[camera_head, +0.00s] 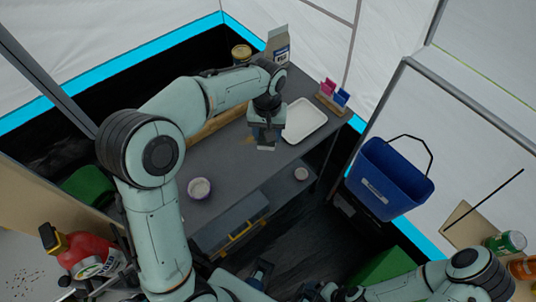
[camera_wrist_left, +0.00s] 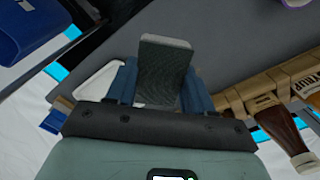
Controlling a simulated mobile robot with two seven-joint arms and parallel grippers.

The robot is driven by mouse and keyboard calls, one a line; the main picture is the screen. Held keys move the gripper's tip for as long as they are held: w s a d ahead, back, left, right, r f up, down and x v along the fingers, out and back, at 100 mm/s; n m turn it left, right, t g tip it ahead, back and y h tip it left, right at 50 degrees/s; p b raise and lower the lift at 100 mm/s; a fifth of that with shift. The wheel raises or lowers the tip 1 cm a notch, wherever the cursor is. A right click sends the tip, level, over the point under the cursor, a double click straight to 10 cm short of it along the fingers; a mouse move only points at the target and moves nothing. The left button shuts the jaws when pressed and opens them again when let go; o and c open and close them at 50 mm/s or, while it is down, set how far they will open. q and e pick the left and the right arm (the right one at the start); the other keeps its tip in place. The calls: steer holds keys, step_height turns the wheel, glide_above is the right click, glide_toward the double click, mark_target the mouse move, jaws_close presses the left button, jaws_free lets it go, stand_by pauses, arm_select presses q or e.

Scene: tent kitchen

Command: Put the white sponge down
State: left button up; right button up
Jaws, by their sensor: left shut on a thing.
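The white sponge (camera_wrist_left: 165,72) is between the two blue fingers of my left gripper (camera_wrist_left: 160,88) in the left wrist view. Its broad face looks dark grey and its far edge is pale. In the head view my left gripper (camera_head: 266,132) is over the grey table, just left of the white tray, and the sponge (camera_head: 266,148) shows as a pale edge below the fingers. I cannot tell whether the sponge touches the table (camera_head: 235,165). My right arm (camera_head: 430,283) lies low at the bottom right; its fingers are not clear.
A white tray (camera_head: 304,120) is close to the right of the left gripper. A carton (camera_head: 278,45) and a rack with pink and blue items (camera_head: 333,94) are behind.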

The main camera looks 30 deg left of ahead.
mark_target(268, 159)
arm_select(q)
step_height(268, 159, down, 12)
steer(key=shift+r+b, duration=0.2)
steer(key=shift+b, duration=0.3)
steer(key=shift+f, duration=0.1)
steer(key=o, duration=0.9)
steer(key=shift+w, duration=0.1)
step_height(268, 159, up, 12)
steer(key=shift+r+p, duration=0.15)
steer(key=shift+p, duration=0.5)
